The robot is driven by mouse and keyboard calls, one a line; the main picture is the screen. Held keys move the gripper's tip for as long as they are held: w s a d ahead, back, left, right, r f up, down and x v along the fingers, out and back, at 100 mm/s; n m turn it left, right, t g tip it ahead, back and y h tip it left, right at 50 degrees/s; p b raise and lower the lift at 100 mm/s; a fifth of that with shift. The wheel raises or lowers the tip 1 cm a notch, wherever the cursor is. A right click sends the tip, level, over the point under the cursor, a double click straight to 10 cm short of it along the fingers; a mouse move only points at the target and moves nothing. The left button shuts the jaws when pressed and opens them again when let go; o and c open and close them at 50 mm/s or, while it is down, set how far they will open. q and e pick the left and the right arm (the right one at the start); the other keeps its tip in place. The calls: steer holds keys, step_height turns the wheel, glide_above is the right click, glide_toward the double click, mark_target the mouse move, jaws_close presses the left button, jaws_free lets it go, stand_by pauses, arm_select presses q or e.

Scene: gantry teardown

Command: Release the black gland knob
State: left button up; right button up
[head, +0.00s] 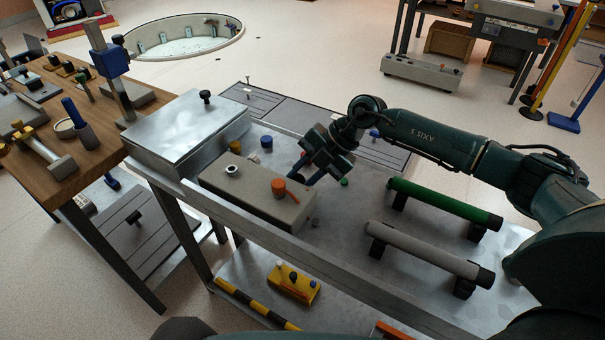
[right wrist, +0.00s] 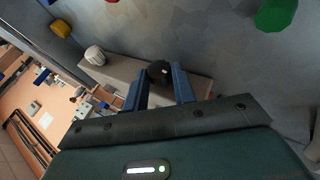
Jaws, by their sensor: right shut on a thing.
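In the head view my right gripper (head: 303,174) points down at the right end of the grey block (head: 250,201), and the gripper hides the black knob. The right gripper is shut on the knob. My left gripper is not in view.
The grey block also has an orange handle (head: 279,187). A green cylinder (head: 445,202) and a grey cylinder (head: 428,249) lie on supports to the right. A metal box (head: 187,130) stands at the left. Bare metal bench top shows between the block and cylinders.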

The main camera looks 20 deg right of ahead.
steer(key=o, duration=1)
